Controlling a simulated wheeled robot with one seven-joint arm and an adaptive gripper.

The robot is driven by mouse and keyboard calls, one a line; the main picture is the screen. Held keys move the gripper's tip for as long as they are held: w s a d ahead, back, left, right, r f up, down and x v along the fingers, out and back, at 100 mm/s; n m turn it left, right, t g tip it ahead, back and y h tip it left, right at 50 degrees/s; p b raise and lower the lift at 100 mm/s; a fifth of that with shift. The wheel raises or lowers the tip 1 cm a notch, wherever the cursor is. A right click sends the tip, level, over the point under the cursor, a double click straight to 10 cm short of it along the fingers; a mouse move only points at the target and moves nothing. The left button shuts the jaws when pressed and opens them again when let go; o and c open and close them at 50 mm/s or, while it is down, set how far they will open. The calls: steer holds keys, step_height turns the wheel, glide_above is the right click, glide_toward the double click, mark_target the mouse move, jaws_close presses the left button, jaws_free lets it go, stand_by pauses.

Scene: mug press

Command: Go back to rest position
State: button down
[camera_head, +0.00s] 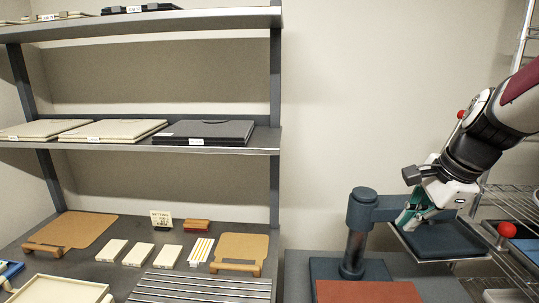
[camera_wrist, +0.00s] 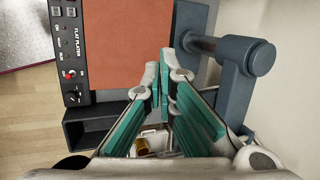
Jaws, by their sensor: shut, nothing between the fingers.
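My gripper (camera_head: 412,216) is at the right of the head view, in front of the press's swung-out upper plate (camera_head: 450,243). It is shut and empty. In the wrist view its green-padded fingers (camera_wrist: 165,80) point toward the press. The press has a blue-grey post (camera_head: 355,240) and a reddish-brown pad (camera_head: 370,292) on its base. In the wrist view the pad (camera_wrist: 120,45) lies ahead-left of the fingers and the post (camera_wrist: 235,80) is to the right. I cannot tell whether the gripper touches the press.
A control panel (camera_wrist: 70,50) with switches edges the pad. Shelves (camera_head: 140,145) with flat boards stand at left. A wire rack (camera_head: 510,200) is at the far right, near my arm. The wall space above the press is clear.

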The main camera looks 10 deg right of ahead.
steer(key=s+a+n+h, duration=0.1)
steer(key=s+a+n, duration=1.4)
steer(key=n, duration=0.4)
steer(key=shift+s+a+r, duration=0.25)
steer(key=shift+s+r, duration=0.05)
steer(key=shift+s, duration=0.5)
